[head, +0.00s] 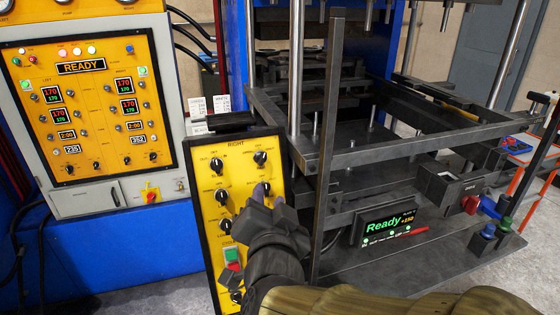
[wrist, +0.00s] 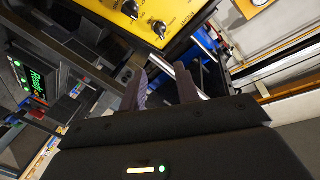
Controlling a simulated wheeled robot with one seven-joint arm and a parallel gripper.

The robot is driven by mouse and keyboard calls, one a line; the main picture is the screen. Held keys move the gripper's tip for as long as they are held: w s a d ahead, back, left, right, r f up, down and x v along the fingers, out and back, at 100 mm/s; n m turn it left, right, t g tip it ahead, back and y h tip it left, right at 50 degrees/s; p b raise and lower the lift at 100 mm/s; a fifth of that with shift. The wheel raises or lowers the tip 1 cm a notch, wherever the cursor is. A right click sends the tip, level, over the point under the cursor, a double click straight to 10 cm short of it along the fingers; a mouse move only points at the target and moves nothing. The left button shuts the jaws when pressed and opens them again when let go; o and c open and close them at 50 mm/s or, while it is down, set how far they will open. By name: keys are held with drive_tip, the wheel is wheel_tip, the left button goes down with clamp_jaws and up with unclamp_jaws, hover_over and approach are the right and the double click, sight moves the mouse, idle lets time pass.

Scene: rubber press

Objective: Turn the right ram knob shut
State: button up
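The yellow control panel marked RIGHT (head: 240,172) carries several black knobs, a green button and a red button. The knob labels are too small to read surely, so I cannot tell which is the ram knob. One knob (head: 260,158) shows at the upper right of the panel; another (head: 265,187) is partly beside my fingers. My gripper (head: 264,194) is in front of the panel's right side and hides some of it. In the wrist view two panel knobs show, one of them a lower knob (wrist: 160,29). My gripper's fingers (wrist: 161,88) are apart with nothing between them.
A larger yellow panel (head: 82,100) reading READY is on a grey cabinet at the left. The press frame (head: 345,155) with upright posts stands just right of my gripper. A small display (head: 385,225) reading Ready sits low on the press, with valves (head: 488,230) to its right.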

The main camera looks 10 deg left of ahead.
drive_tip(key=f+n, duration=0.1)
drive_tip(key=d+n+y+p, duration=0.1)
drive_tip(key=n, duration=0.1)
drive_tip(key=shift+s+f, duration=0.15)
drive_tip(key=shift+f, duration=0.2)
drive_tip(key=shift+s, duration=0.1)
drive_tip(key=shift+a, duration=0.1)
drive_tip(key=p, duration=1)
approach(263, 159)
drive_tip(key=p+x, duration=0.4)
drive_tip(key=x, duration=0.5)
drive_tip(key=shift+p, duration=0.35)
